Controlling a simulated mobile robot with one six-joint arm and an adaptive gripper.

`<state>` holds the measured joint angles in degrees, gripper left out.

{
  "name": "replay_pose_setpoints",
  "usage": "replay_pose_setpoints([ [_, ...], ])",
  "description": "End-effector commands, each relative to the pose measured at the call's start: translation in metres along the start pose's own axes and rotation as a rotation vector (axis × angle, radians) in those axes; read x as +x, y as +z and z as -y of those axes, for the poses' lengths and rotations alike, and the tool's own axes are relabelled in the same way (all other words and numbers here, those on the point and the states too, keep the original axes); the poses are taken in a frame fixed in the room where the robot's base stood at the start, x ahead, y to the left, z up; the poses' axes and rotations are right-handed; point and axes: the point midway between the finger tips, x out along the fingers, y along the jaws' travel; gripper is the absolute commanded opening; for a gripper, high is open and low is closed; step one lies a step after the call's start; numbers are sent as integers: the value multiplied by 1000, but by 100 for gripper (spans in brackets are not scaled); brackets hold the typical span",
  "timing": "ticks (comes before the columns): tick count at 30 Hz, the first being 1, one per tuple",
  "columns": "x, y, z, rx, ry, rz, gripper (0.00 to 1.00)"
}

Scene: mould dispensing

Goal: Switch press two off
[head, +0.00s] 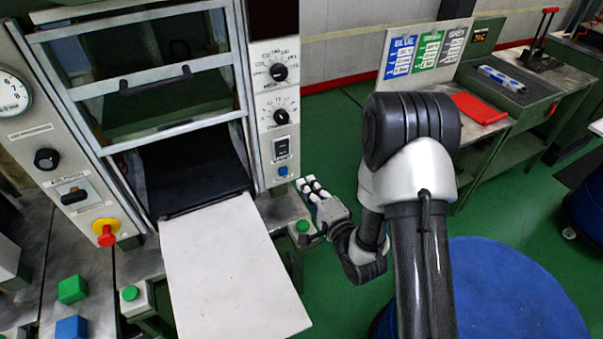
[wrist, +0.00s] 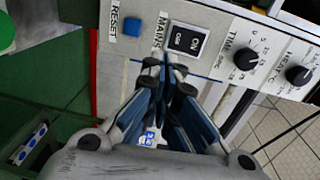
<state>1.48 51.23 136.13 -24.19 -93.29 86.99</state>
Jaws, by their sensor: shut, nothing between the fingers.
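The press (head: 170,85) stands at the left in the head view; I see no number on it. Its right panel carries a black rocker switch in a white surround (head: 282,149). In the wrist view this switch (wrist: 187,40) is marked MAINS, with ON and OFF lettering; which way it is set I cannot tell. My gripper (head: 309,186) is shut and empty, just right of the panel's lower end. In the wrist view the closed fingertips (wrist: 165,66) appear just below the switch's lower edge; contact cannot be judged.
A blue RESET button (wrist: 132,25) sits beside the switch, with TIME (wrist: 245,57) and HEAT (wrist: 298,75) dials on the other side. A pale plate (head: 230,265) juts from the press. A green button (head: 303,226) is below my gripper. A bench with a red tray (head: 480,108) stands right.

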Motion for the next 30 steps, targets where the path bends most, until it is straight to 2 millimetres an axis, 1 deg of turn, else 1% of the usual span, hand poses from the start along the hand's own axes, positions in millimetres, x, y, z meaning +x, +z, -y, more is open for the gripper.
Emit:
replay_pose_setpoints([
  [1, -9, -1, -2, 3, 3, -4, 0],
  [3, -19, -1, -4, 2, 3, -2, 0],
  [6, -28, -1, -6, 2, 1, -2, 0],
  [9, -32, 0, -6, 0, 0, -1, 0],
  [26, -32, 0, -5, -6, 2, -1, 0],
  [28, -29, -2, -2, -36, 16, -3, 0],
  [30, -25, -6, 5, -103, 49, -9, 0],
])
